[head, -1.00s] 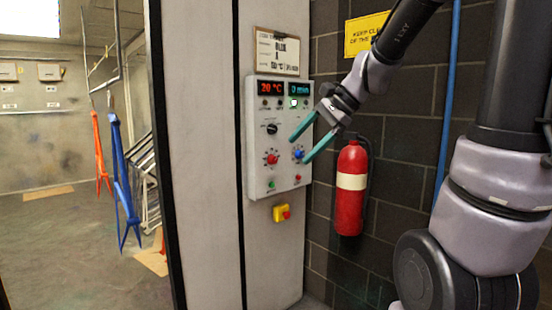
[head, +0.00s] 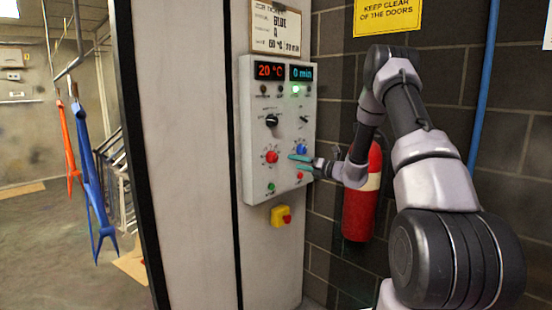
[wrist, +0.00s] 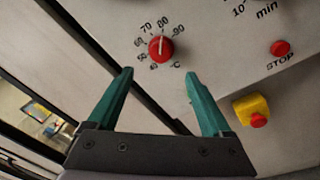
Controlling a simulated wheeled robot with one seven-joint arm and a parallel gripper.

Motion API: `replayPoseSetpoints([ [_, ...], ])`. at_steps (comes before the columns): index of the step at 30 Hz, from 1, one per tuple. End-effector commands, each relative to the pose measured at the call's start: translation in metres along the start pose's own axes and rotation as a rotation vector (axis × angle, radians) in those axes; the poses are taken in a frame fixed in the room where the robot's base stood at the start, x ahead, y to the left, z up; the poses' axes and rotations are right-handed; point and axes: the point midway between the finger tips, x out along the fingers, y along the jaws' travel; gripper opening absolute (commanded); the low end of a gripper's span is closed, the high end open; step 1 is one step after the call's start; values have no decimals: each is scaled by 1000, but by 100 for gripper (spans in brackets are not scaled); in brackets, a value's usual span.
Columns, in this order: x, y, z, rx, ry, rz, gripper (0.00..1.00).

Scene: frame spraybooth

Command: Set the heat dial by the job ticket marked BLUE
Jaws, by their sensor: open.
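The heat dial (head: 271,157) is a red knob on the white control panel (head: 250,178). In the wrist view the red dial (wrist: 160,48) has a °C scale around it, and its pale pointer line points roughly up, near 80. My gripper (head: 299,158) is open, with teal fingers pointing left at the panel, right of the red dial. In the wrist view my gripper (wrist: 160,73) has the dial just beyond and between its fingertips, apparently not touching. The job ticket (head: 275,28) above the panel reads BLUE, A; its temperature looks like 60 °C but is small.
The red display (head: 269,71) reads 20 °C and the time display (head: 301,73) 0 min. A blue knob (head: 301,149) sits right of the dial. A red STOP button (wrist: 280,48) and a yellow-backed red switch (head: 281,216) are nearby. A fire extinguisher (head: 358,215) hangs behind my arm.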

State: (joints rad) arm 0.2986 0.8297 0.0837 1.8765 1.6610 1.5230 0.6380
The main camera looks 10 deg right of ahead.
Motion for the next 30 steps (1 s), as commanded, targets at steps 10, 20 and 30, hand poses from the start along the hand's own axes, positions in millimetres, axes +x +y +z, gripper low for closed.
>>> replayPoseSetpoints([
  [10,49,-2,0,5,-4,1,84],
  [20,99,-3,0,4,-4,-2,84],
  [30,108,-2,1,4,-4,-2,84],
])
